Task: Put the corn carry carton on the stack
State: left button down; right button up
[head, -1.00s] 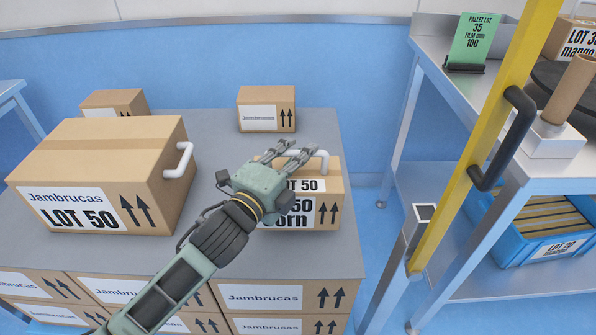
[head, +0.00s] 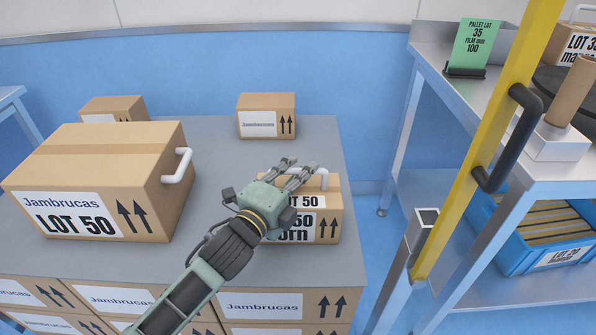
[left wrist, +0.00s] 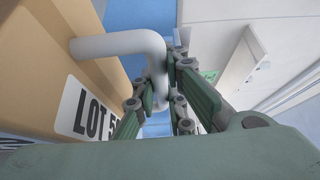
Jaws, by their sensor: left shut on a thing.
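The corn carton (head: 329,209) is a small brown box with LOT 50 labels and a white handle on top. In the head view it is upright over the front right of the grey sheet (head: 215,190) on top of the stacked cartons. My left gripper (head: 301,164) is shut on its white handle, and hides part of its label and top. In the left wrist view the handle (left wrist: 118,43) passes between the fingers, with the carton's side (left wrist: 60,62) at left. I cannot tell whether its underside touches the sheet. My right gripper is not in view.
A large Jambrucas LOT 50 carton (head: 95,180) stands left on the grey sheet. Two smaller cartons stand behind, one at back centre (head: 266,116) and one at back left (head: 112,108). A yellow post (head: 490,140) and a metal table (head: 560,188) are at right. Grey surface behind the corn carton is clear.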

pick_arm(q)
jog(key=c, duration=2.2)
grip_release()
jog(key=shift+f, duration=0.15)
jog(key=o, duration=0.4)
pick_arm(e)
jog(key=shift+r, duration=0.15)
pick_arm(q)
jog(key=shift+o, duration=0.2)
